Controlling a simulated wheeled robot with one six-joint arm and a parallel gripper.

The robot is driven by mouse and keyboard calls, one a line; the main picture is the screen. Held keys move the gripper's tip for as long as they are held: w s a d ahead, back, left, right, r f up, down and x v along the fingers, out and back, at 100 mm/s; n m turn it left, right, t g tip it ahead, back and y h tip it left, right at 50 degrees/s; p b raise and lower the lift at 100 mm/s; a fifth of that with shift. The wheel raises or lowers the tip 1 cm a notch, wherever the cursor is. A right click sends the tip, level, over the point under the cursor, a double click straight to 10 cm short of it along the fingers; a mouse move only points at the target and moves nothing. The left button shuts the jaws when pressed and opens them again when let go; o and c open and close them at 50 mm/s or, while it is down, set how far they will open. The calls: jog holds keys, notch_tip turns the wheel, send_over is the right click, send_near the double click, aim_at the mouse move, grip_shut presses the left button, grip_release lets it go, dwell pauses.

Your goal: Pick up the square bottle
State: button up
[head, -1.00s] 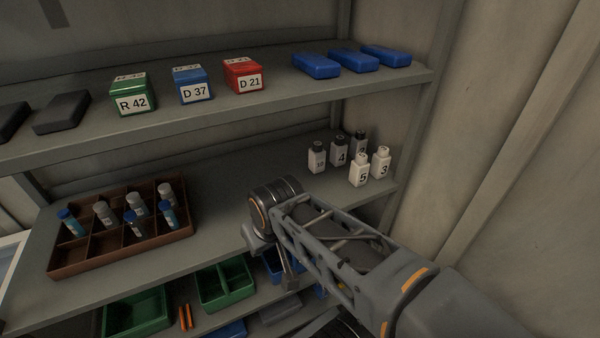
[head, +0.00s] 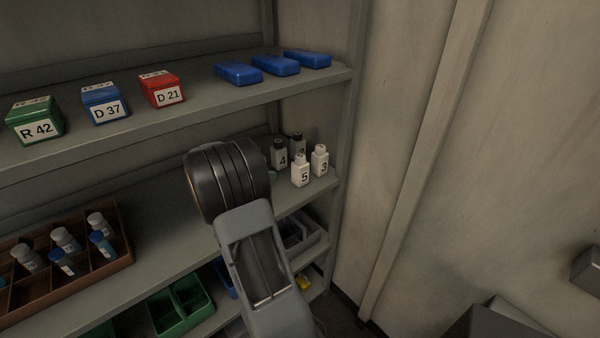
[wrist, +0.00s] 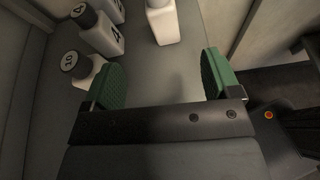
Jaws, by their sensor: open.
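Several square-sided bottles stand upright on the middle shelf in the head view: a white one marked 5 (head: 300,172), a white one marked 3 (head: 319,161), a greyer dark-capped one marked 4 (head: 279,156) and another dark-capped one (head: 297,146) behind. The frames do not single one out. In the wrist view, my gripper (wrist: 162,78) is open and empty, its green pads wide apart. A white bottle (wrist: 163,24) stands beyond the gap. A bottle with 10 on its black cap (wrist: 84,68) is close beside the left pad. My arm mostly hides the gripper in the head view.
The upper shelf (head: 190,112) above the bottles holds labelled boxes and blue cases (head: 275,66). A brown divided tray (head: 122,240) with vials is at left on the middle shelf. A shelf post (head: 345,140) and wall stand right of the bottles. Bins (head: 180,305) lie below.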

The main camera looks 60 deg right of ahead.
aim_at(296, 163)
jog(key=shift+n, duration=0.4)
jog(key=x, duration=0.5)
jog(key=p+x, duration=0.1)
jog(key=x, duration=0.3)
jog(key=shift+w+d+r, duration=0.1)
jog(key=shift+d, duration=0.4)
jog(key=p+x, duration=0.1)
jog(key=x, duration=0.1)
jog(key=p+x, duration=0.1)
jog(key=x, duration=0.1)
jog(key=shift+s+d+r, duration=0.1)
jog(key=shift+s+r, duration=0.05)
jog(key=shift+s, duration=0.3)
jog(key=shift+s+d, duration=0.1)
jog(key=shift+d, duration=0.35)
jog(key=shift+c, duration=0.2)
jog(key=c, duration=1.1)
